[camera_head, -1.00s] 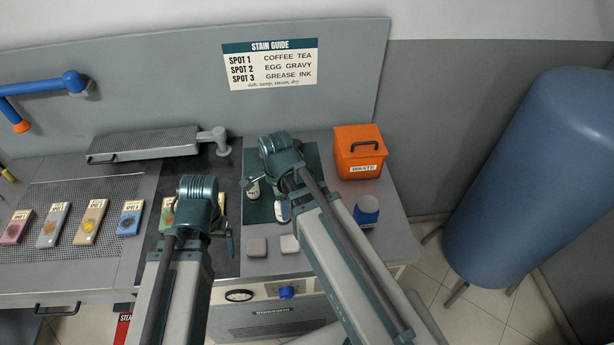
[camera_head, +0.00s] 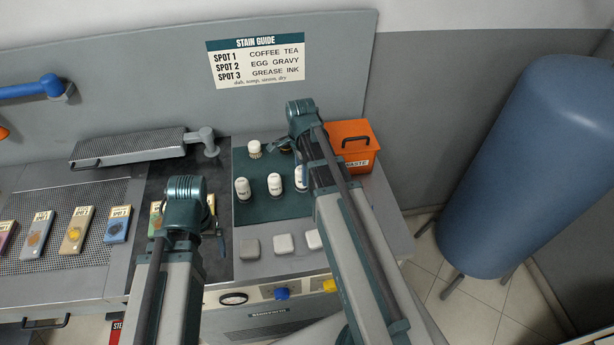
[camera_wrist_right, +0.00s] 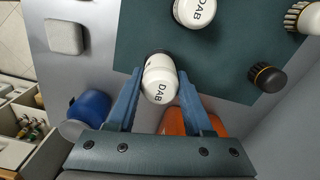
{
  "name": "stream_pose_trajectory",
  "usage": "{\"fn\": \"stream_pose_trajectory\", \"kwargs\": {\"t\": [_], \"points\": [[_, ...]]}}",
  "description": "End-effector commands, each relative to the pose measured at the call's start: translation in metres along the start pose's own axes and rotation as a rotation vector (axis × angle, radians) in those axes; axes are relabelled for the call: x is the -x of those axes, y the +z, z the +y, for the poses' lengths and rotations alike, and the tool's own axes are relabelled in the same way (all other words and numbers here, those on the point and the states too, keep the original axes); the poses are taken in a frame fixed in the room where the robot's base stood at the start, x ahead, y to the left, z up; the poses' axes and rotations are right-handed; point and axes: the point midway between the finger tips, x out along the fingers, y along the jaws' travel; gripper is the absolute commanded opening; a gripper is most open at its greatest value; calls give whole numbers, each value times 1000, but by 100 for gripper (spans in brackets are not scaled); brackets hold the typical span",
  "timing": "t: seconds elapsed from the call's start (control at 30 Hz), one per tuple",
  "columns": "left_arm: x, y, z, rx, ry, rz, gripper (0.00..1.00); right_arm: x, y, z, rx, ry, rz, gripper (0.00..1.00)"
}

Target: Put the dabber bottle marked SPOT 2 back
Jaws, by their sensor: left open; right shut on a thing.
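My right gripper (camera_wrist_right: 162,98) is shut on a white dabber bottle (camera_wrist_right: 160,80) with DAB on its top. The bottle is at the edge of the dark green mat (camera_wrist_right: 228,62); I cannot tell whether it touches it. In the head view, this bottle (camera_head: 301,180) is partly hidden by my right arm. Two more white dabber bottles, one on the left (camera_head: 242,188) and one in the middle (camera_head: 275,184), stand upright on the mat in a row with it. Their SPOT numbers are too small to read surely. My left gripper (camera_head: 220,232) is open, left of the mat.
A white brush (camera_head: 254,148) stands at the back of the mat. An orange waste bin (camera_head: 356,150) is right of my right arm. Several grey pads (camera_head: 284,243) lie along the front. A blue jar (camera_wrist_right: 88,108) is near the right gripper. Coloured swatches (camera_head: 77,230) lie at left.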

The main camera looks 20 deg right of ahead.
Motion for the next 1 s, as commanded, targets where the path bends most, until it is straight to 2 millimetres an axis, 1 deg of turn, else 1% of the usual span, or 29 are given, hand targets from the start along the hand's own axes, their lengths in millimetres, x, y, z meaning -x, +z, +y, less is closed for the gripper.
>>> {"fn": "stream_pose_trajectory", "kwargs": {"t": [0.03,0.1,0.37,0.47,0.6,0.7,0.77,1.0], "points": [[-1,0,0,0,0,0,86,-1,-5,-5,-2,0,0,0],[-1,0,0,0,0,0,86,-1,-8,-6,-1,0,0,0],[-2,0,0,0,0,0,86,-2,-13,-9,0,0,0,0],[-3,0,0,0,0,0,86,-3,-22,-15,-2,0,0,0],[-26,-2,2,1,0,0,86,-26,-21,-14,0,0,0,0],[-37,-2,4,1,0,0,86,-38,-21,-14,0,0,0,0],[-40,-2,4,1,0,0,86,-40,-21,-14,0,0,0,0],[-37,-2,4,1,0,0,86,-37,-21,-14,0,0,0,0]]}}
